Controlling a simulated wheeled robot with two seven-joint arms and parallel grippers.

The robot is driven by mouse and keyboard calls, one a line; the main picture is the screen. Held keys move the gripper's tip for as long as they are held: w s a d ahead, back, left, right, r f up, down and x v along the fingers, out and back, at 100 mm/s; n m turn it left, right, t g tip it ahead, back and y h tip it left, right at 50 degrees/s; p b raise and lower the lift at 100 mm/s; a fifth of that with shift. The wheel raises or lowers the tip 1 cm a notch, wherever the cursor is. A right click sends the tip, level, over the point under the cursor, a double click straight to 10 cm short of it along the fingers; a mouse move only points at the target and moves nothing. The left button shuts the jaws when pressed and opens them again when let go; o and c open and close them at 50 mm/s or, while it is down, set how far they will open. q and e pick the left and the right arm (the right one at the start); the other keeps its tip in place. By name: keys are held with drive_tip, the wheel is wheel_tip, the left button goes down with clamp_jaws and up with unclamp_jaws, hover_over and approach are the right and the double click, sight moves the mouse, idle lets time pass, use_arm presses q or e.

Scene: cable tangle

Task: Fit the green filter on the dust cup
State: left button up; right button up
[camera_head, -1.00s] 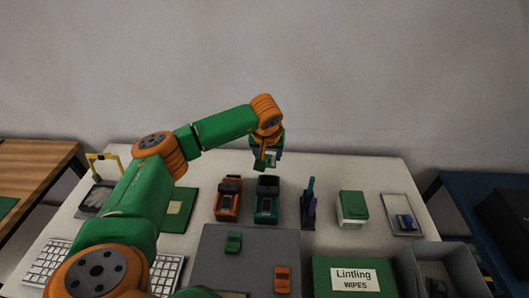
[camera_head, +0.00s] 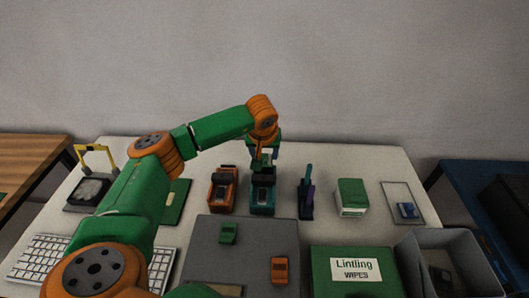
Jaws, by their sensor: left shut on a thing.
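My left gripper (camera_head: 266,160) reaches in over the back of the table. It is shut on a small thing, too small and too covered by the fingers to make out. It is right above the rear end of a teal device (camera_head: 262,200) with a dark top; I cannot tell whether they touch. A small green piece (camera_head: 228,233), possibly the green filter, lies on the grey mat (camera_head: 205,265). A similar orange piece (camera_head: 280,270) lies nearer on the mat. I cannot tell for sure which thing is the dust cup. My right gripper is not in view.
An orange device (camera_head: 222,192) stands left of the teal one. To the right are a dark upright tool (camera_head: 307,195), a green-topped box (camera_head: 352,198) and a tray (camera_head: 403,190) with a blue piece. In front are a wipes box (camera_head: 325,260) and a grey bin (camera_head: 460,255).

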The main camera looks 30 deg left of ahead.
use_arm(q)
drive_tip(key=shift+f, duration=0.1)
idle(0.3)
drive_tip(key=shift+f+b, duration=0.75)
drive_tip(key=shift+f, duration=0.15)
drive_tip(key=shift+f, duration=0.1)
drive_tip(key=shift+f+b, duration=0.7)
drive_tip(key=shift+f, duration=0.05)
drive_tip(key=o, duration=1.4)
drive_tip(key=shift+r, duration=0.1)
drive_tip(key=shift+r+p, duration=1)
drive_tip(key=shift+r, duration=0.1)
